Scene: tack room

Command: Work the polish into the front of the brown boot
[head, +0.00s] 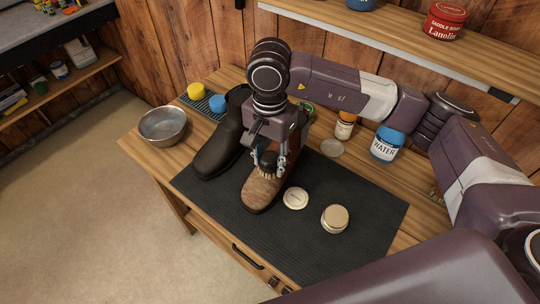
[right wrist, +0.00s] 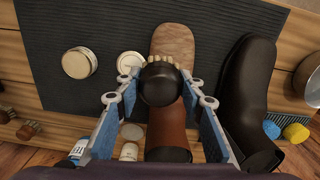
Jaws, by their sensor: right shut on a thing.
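The brown boot (head: 262,192) lies on the dark mat with its toe toward the front edge. In the right wrist view its toe (right wrist: 173,40) looks dull tan and its shaft (right wrist: 168,132) redder brown. My right gripper (head: 268,160) is shut on a brush with a dark round knob (right wrist: 160,84) and pale bristles (head: 265,172). The brush is over the boot's front, bristles down; they seem to touch it. A round tin (head: 335,218) and a flat pale disc (head: 295,198), perhaps the polish or a lid, lie right of the boot. My left gripper is out of view.
A black boot (head: 218,150) stands close left of the brown one. A metal bowl (head: 163,125), yellow and blue round pieces (head: 196,91), a water jar (head: 387,144) and a small orange-topped bottle (head: 345,125) stand around the mat (head: 380,220). The mat's front right is clear.

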